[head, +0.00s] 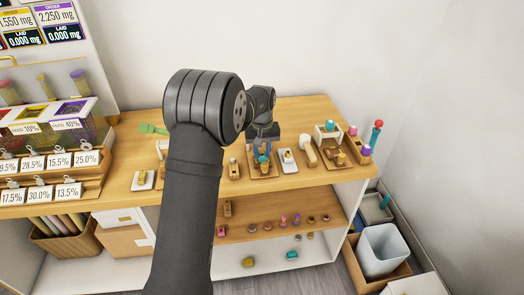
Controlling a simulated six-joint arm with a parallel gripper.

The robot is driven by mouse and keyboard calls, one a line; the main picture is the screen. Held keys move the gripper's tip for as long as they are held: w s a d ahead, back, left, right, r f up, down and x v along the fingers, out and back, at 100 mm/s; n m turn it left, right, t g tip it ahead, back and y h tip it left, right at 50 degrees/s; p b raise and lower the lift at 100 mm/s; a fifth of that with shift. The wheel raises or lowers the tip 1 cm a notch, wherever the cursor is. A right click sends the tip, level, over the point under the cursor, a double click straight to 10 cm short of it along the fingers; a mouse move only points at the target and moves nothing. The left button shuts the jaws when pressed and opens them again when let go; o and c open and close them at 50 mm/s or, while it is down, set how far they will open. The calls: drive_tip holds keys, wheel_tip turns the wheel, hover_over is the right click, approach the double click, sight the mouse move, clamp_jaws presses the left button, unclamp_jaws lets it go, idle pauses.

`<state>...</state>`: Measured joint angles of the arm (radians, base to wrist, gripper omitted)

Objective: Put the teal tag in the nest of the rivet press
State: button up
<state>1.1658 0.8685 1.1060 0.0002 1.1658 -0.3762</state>
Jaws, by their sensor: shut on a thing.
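My gripper (263,155) points down over a small wooden-based fixture (262,171) on the wooden counter, left of centre of the counter's right half. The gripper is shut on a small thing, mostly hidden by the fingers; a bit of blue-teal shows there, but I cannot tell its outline. The fixture carries a brass-coloured part close under the fingertips and may be the rivet press; its nest is too small to make out. I cannot tell whether the held thing touches it. My arm crosses the middle of the view.
A white-framed stand (327,133) on a wooden base is at right, near a red-topped teal stick (376,133). A small white device (288,161) stands close right of the gripper. Small charms lie on the shelf (310,205) below.

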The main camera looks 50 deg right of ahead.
drive_tip(key=shift+f, duration=0.45)
idle(0.7)
drive_tip(key=o, duration=0.9)
wheel_tip(320, 180, up, 18)
drive_tip(key=shift+f, duration=0.25)
drive_tip(key=shift+f, duration=0.1)
idle(0.3)
wheel_tip(320, 180, down, 17)
drive_tip(key=shift+f, duration=0.15)
idle(0.5)
